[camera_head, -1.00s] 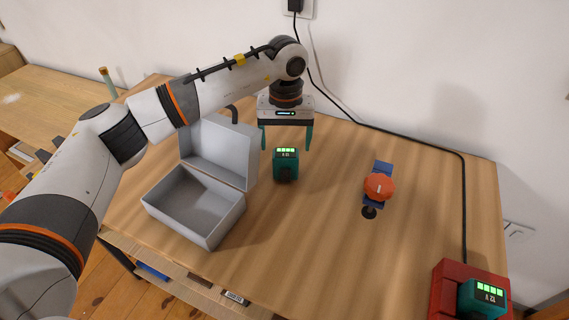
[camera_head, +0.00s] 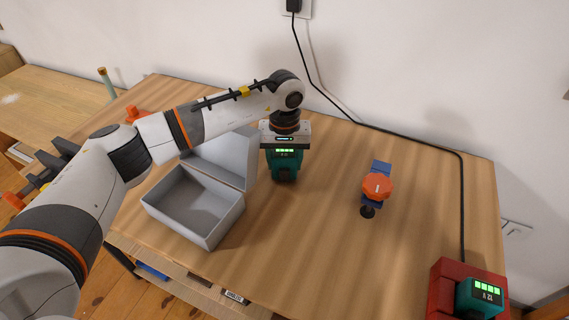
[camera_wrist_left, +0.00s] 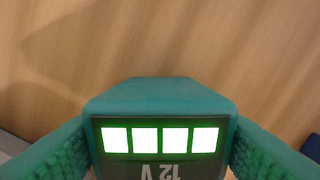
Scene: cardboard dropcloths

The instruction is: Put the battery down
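A teal battery (camera_head: 285,166) with a lit green four-bar display stands upright on the wooden table, right of the grey box. My left gripper (camera_head: 285,150) is down over it from above, with its fingers against the battery's two sides. In the left wrist view the battery (camera_wrist_left: 160,95) fills the space between the fingertips, its "12 V" label upside down. Its lower part is hidden there. A second teal battery (camera_head: 480,296) sits in a red charger (camera_head: 442,290) at the front right. My right gripper is not in view.
The open grey box (camera_head: 190,228), lid raised, is empty and close left of the held battery. A blue tool with an orange knob (camera_head: 377,187) stands to the right. A black cable (camera_head: 410,146) runs along the wall. Table between battery and tool is clear.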

